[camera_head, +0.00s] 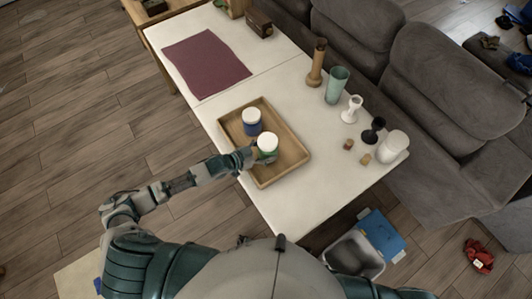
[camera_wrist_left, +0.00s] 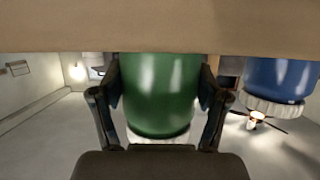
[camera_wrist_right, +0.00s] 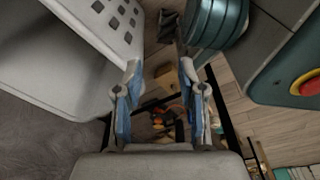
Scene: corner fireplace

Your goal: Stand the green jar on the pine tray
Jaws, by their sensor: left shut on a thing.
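The green jar (camera_head: 268,153) with a white lid is upright over the front part of the pine tray (camera_head: 292,171). My left gripper (camera_head: 259,154) is shut on it. In the left wrist view, which is upside down, the green jar (camera_wrist_left: 160,95) sits between the two fingers (camera_wrist_left: 160,105). Its base meets the tan tray surface (camera_wrist_left: 160,38), and I see no gap there. My right gripper (camera_wrist_right: 157,88) shows only in the right wrist view, with its fingers apart and nothing between them.
A blue jar (camera_head: 252,127) with a white lid stands on the tray just behind the green jar. A green tumbler (camera_head: 336,85), a wooden mill (camera_head: 316,62), a white candlestick (camera_head: 352,108) and a white canister (camera_head: 392,147) stand right. A maroon mat (camera_head: 206,63) lies at the back left.

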